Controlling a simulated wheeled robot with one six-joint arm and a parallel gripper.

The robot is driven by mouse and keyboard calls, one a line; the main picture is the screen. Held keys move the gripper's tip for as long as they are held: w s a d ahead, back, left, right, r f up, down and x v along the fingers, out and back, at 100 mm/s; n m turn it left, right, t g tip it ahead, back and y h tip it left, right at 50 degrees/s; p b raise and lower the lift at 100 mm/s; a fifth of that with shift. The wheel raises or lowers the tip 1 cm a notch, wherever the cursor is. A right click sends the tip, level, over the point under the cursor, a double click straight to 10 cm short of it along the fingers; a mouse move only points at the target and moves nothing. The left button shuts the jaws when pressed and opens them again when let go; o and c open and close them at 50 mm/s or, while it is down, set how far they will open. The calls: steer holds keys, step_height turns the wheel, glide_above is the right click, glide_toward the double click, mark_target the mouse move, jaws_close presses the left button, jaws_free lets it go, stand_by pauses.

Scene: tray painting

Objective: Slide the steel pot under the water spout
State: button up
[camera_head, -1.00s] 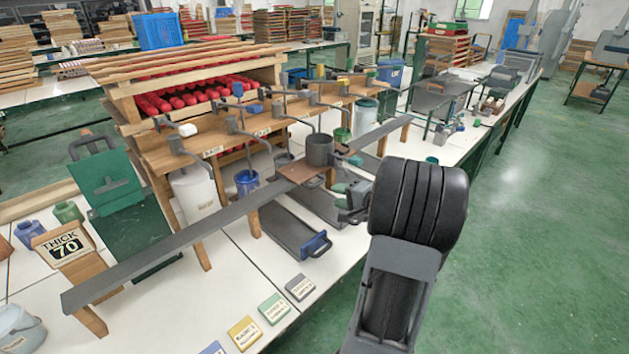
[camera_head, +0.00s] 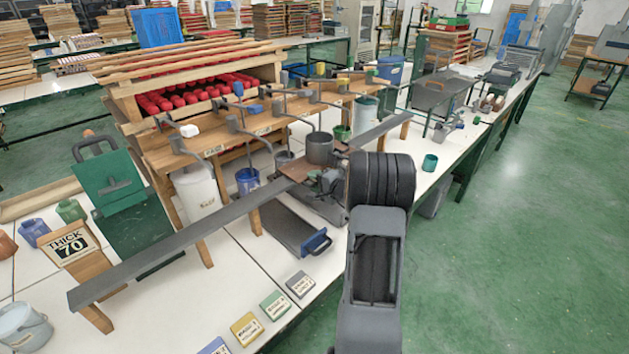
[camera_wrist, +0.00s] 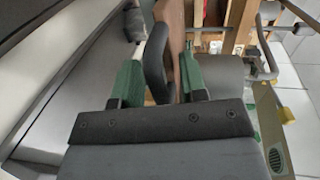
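The steel pot (camera_head: 319,148) stands upright on a brown board (camera_head: 298,173) on the long grey rail (camera_head: 190,232). In the wrist view a grey cylinder, apparently the pot (camera_wrist: 223,75), lies right of the board's edge (camera_wrist: 176,35). My gripper (camera_head: 327,186) is at the board's near side, just below the pot. Its green fingers (camera_wrist: 160,80) are apart, with a dark curved handle (camera_wrist: 156,58) between them and gaps visible beside it. Several bent spouts (camera_head: 238,125) hang from the wooden rack behind the rail. I cannot read which is the water spout.
A green bucket (camera_head: 342,133), a blue bucket (camera_head: 247,181) and a white container (camera_head: 197,192) stand behind the rail. A dark tray with a blue handle (camera_head: 318,242) lies on the white table in front. A small green cup (camera_head: 430,162) stands at right.

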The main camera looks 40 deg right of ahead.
steer(key=shift+w, duration=0.25)
steer(key=shift+c, duration=0.3)
steer(key=shift+a+f, duration=0.1)
steer(key=c, duration=0.6)
steer(key=shift+s+f, duration=0.1)
jaws_close()
